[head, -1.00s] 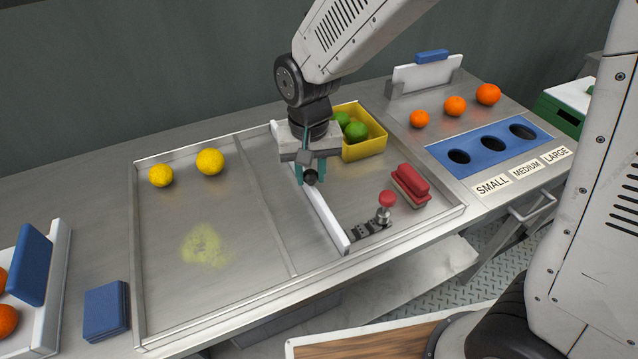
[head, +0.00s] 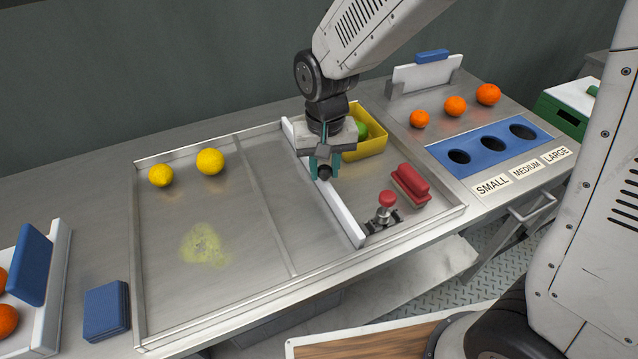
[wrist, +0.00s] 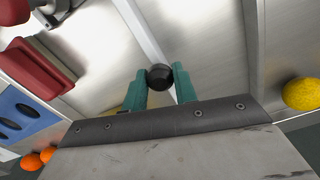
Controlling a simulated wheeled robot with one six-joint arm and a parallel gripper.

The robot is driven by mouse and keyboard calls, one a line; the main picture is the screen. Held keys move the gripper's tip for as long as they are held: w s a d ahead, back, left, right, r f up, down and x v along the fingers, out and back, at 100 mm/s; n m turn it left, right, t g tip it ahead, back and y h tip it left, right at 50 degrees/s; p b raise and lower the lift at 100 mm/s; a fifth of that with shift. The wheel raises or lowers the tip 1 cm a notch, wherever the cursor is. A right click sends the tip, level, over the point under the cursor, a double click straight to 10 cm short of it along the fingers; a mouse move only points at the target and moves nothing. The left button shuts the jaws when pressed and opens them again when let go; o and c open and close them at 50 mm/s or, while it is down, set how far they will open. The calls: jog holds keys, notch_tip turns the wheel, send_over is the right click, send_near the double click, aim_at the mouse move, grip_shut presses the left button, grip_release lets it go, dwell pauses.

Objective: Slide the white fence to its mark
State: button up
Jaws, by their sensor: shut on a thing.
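The white fence (head: 343,214) is a long narrow bar running from back to front across the metal tray, right of its middle. A dark round knob (head: 325,173) sits on the fence. My gripper (head: 326,168) has its teal fingers shut on this knob. In the wrist view the knob (wrist: 159,77) is between the two fingertips, and the white bar (wrist: 140,30) runs out beyond it.
Right of the fence are a yellow bin (head: 375,147) with green fruit, a red-handled block (head: 411,185) and a red-topped plunger (head: 387,201). The tray has raised rims.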

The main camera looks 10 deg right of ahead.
jog(key=shift+w+d, duration=0.2)
jog(key=shift+d, duration=0.5)
jog(key=shift+w+d, duration=0.2)
jog(key=shift+d, duration=0.45)
jog(key=o, duration=1)
jog(key=shift+o, duration=0.2)
notch_tip(320, 180, up, 8)
jog(key=s+d+r, duration=0.4)
jog(key=s+d, duration=0.3)
jog(key=s, duration=0.3)
jog(key=s+d+r+t, duration=0.1)
jog(key=s+d+r, duration=0.3)
jog(key=s+d, duration=0.4)
jog(key=s, duration=0.3)
